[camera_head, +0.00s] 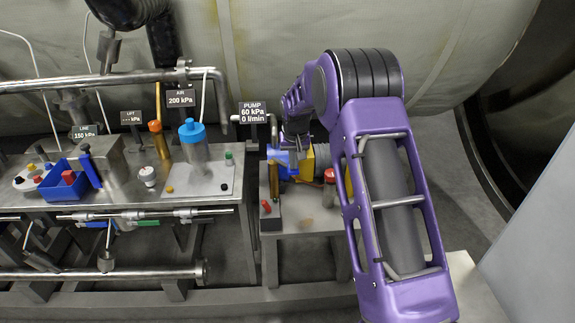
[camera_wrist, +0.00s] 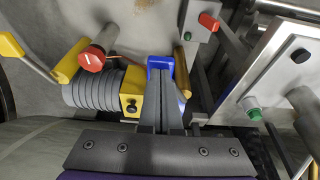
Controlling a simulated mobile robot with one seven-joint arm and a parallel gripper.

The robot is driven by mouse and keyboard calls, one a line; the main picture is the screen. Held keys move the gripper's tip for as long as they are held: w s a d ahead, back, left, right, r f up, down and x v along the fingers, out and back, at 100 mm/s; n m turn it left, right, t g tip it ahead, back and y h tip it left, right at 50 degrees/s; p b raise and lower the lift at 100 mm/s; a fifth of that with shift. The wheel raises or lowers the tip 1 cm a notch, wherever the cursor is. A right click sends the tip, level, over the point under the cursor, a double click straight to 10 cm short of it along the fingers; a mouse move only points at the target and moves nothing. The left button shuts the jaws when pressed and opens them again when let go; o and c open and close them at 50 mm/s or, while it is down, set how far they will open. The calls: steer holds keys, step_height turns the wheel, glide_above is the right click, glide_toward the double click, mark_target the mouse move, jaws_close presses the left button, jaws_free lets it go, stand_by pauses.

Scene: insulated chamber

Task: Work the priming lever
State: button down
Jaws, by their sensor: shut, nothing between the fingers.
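The pump under the PUMP sign shows a yellow body (camera_head: 307,163) and a blue part (camera_head: 283,158) on a small table. In the wrist view its yellow block (camera_wrist: 131,95) adjoins a grey ribbed cylinder (camera_wrist: 92,90). A yellow-handled rod (camera_wrist: 12,45), possibly the priming lever, sticks out at the upper left of the wrist view. My gripper (camera_wrist: 161,74) is shut and empty; its fingertips lie over the blue bracket (camera_wrist: 160,61), beside the yellow block. I cannot tell if they touch it. My arm hides part of the pump in the head view.
A red-capped post (camera_wrist: 92,60) stands close to the ribbed cylinder. A box with a red switch (camera_wrist: 208,22) lies beyond the fingers. The PUMP sign (camera_head: 253,111) reads 60 kPa, 0 l/min. A larger bench (camera_head: 120,190) with pipes, a blue tray and a blue-capped cylinder fills the left.

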step_height(320, 180, up, 7)
steer(key=p, duration=0.3)
steer(key=shift+p, duration=0.4)
